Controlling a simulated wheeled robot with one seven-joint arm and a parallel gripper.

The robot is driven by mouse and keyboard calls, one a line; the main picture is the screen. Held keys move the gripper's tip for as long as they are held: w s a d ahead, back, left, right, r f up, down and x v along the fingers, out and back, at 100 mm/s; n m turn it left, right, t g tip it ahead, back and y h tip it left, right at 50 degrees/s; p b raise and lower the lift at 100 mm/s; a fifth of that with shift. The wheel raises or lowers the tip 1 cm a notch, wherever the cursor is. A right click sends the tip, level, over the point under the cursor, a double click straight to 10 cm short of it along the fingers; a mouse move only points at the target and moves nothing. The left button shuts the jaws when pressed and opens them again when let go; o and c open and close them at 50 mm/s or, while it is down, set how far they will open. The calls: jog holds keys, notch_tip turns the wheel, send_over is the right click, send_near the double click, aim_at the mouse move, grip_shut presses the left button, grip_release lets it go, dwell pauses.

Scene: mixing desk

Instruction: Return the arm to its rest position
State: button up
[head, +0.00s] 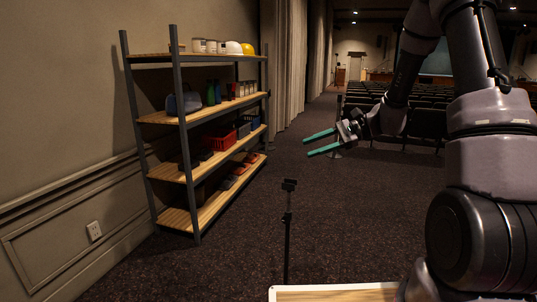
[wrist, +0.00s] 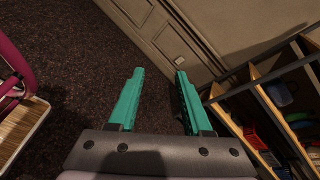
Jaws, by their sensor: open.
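My gripper (head: 321,142) has two teal fingers and is held in the air right of the shelf in the head view, pointing left. The fingers are apart with nothing between them. In the wrist view my gripper (wrist: 158,88) is also open and empty, with the carpet and the wall panelling beyond it. My arm comes down from the upper right of the head view and is bent.
A metal shelf with wooden boards (head: 190,215) stands against the left wall, holding jars, bottles, a yellow helmet (head: 248,49) and a red basket (head: 220,139). A thin black stand (head: 288,230) rises in front. Rows of seats (head: 430,118) fill the back.

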jog(key=s+d+r+n+t+h, duration=0.3)
jog(key=s+d+r+h, duration=0.2)
jog(key=s+r, duration=0.3)
jog(key=s+d+r+n+t+h, duration=0.3)
jog(key=s+d+r+h, duration=0.3)
jog(key=s+r, duration=0.3)
jog(key=s+n, duration=0.1)
jog(key=s, duration=0.3)
jog(key=shift+s+n+t+h, duration=0.3)
jog(key=shift+t, duration=0.1)
